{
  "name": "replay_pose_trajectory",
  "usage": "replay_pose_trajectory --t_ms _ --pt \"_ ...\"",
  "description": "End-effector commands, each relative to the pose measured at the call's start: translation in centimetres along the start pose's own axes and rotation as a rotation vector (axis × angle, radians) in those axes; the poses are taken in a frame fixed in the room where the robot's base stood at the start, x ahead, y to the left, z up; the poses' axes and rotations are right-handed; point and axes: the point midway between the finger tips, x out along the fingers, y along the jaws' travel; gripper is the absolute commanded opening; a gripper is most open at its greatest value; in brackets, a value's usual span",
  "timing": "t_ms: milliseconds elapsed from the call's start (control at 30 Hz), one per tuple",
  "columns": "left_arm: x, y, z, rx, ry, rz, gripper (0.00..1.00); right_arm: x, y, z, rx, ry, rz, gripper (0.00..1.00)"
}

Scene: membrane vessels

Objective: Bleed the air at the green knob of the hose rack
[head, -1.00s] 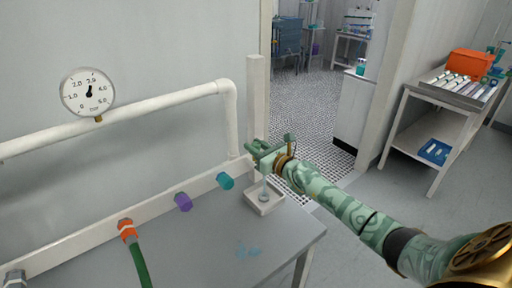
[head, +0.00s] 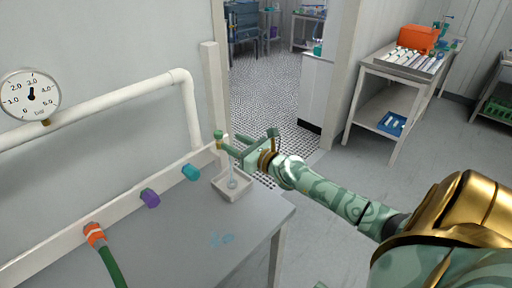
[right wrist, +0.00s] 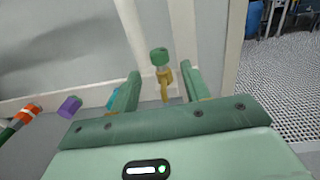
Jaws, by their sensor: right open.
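The green knob (head: 218,134) sits at the right end of the hose rack (head: 110,213), above a small tray (head: 233,189). In the right wrist view the green knob (right wrist: 159,56) tops a brass fitting (right wrist: 167,82), beyond and between my finger lines. My right gripper (head: 247,143) is open and empty, just right of the knob. In the right wrist view its fingers (right wrist: 161,84) stand apart with no visible contact on the knob. A thin pale vertical streak reaches down to the tray; I cannot tell whether it is liquid or a tube. My left gripper is out of view.
The rack has an orange coupling (head: 95,234) with a green hose (head: 112,266), a purple port (head: 150,198) and a teal port (head: 190,172). A gauge (head: 31,95) sits on the white pipe (head: 110,107). A post (head: 214,95) stands behind the knob.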

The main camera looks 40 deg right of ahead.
Motion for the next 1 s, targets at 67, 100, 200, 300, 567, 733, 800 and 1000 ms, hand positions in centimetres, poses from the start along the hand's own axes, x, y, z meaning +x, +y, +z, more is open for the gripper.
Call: replay_pose_trajectory --t_ms 67,100,200,300,567,733,800,1000 --pt "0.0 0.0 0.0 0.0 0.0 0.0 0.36 -2.3 0.1 -0.2 0.001 0.004 0.001 0.47" --pt "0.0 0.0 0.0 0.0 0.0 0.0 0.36 -3.3 0.1 -0.2 0.0 0.004 0.001 0.47" --pt "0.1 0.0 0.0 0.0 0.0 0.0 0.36 -5.5 0.1 -0.2 0.001 0.004 0.001 0.47" --pt "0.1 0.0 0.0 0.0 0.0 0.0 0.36 -7.2 0.0 -0.2 0.0 0.002 0.0 0.47" --pt "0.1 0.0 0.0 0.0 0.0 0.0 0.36 -9.0 0.0 -0.1 -0.001 0.001 0.0 0.47" --pt "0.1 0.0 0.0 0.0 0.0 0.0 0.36 -9.0 0.0 0.0 -0.001 0.0 0.0 0.47" --pt "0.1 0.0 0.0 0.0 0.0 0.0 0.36 -8.9 0.0 0.0 -0.001 0.0 0.0 0.47" --pt "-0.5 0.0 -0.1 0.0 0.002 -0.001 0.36 -9.2 0.0 0.2 0.001 0.009 0.001 0.47"
